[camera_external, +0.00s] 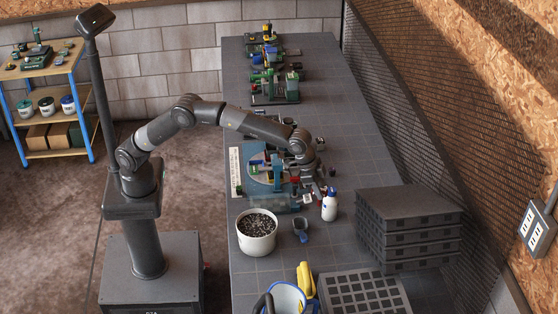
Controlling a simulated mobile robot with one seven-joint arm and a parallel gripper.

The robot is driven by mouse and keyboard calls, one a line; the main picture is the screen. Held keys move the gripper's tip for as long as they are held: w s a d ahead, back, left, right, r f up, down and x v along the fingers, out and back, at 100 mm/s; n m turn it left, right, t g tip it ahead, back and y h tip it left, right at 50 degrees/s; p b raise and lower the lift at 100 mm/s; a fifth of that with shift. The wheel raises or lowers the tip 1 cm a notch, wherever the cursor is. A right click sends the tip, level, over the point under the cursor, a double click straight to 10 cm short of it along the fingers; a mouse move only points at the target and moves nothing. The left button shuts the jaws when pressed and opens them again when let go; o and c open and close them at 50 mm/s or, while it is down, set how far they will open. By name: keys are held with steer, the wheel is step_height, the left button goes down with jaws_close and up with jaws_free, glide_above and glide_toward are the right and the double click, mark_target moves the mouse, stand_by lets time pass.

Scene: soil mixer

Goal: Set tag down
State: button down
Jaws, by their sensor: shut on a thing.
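My gripper (313,189) points down over the grey bench, at the right side of the blue-green mixer station (258,182). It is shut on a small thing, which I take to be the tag. A small white piece (307,199) shows just below the fingers; it is too small to tell its markings or whether it touches the bench. The arm and wrist hide part of the station and most of the grip.
A white bottle (329,207) stands close to the right of my gripper. A white pot of dark soil (256,234), a blue scoop (301,230) and stacked black trays (408,232) stand nearer the camera. The bench (350,140) is clear beyond, to the right.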

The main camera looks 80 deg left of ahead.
step_height(320, 180, down, 11)
steer(key=d, duration=0.1)
steer(key=shift+w+a+f, duration=1.25)
steer(key=shift+w+f, duration=0.15)
steer(key=shift+f, duration=0.5)
steer(key=shift+w+a+f, duration=1.25)
steer(key=shift+w+f, duration=0.15)
steer(key=shift+f, duration=0.5)
steer(key=shift+w+a+f, duration=1.25)
steer(key=shift+w+f, duration=0.15)
steer(key=shift+f, duration=0.5)
steer(key=shift+f, duration=0.1)
steer(key=c, duration=1.3)
jaws_free()
steer(key=shift+o, duration=0.2)
